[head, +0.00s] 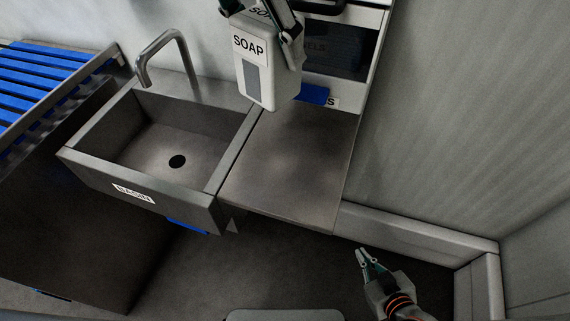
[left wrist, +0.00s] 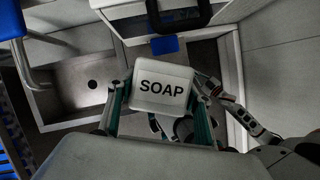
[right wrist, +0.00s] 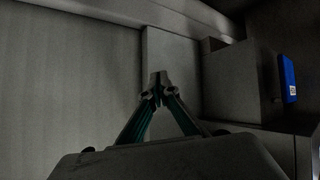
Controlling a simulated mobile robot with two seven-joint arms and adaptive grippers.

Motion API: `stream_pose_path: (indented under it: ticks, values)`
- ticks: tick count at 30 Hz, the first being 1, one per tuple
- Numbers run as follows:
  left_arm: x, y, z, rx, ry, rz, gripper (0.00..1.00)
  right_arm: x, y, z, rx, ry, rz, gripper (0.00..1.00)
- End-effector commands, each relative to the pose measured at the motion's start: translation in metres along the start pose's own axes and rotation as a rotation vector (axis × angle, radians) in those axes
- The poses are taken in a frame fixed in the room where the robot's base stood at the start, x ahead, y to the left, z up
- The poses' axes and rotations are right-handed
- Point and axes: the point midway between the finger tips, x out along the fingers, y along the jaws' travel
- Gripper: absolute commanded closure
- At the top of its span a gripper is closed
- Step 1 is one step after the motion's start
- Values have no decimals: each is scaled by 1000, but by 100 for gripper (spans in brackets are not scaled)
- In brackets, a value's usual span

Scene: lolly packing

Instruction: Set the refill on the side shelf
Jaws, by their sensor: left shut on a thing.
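The refill (head: 268,85), a white block marked SOAP with a grey strip on its front, is held upright in the upper middle of the head view. My left gripper (head: 285,22) is shut on its upper part. In the left wrist view the refill (left wrist: 161,88) shows its SOAP-marked face between the two fingers. The side shelf (head: 290,165), a flat bare grey metal surface, adjoins the right side of the basin. The refill appears above its far end. My right gripper (head: 364,256) is low at right, empty, its fingertips (right wrist: 157,88) together.
The basin (head: 145,190) with its tap (head: 160,50) is left of the shelf. A towel dispenser (head: 345,60) is on the wall behind the refill, with a blue piece (head: 313,94) below it. A blue slatted rack (head: 40,75) stands at far left. A wall bounds the right.

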Motion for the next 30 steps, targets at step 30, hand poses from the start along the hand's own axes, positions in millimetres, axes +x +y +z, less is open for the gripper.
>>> stream_pose_path:
  ticks: [30]
  values:
    - [158,-1,-67,-4,3,-2,72,6,1,18,-16,-19,6,100]
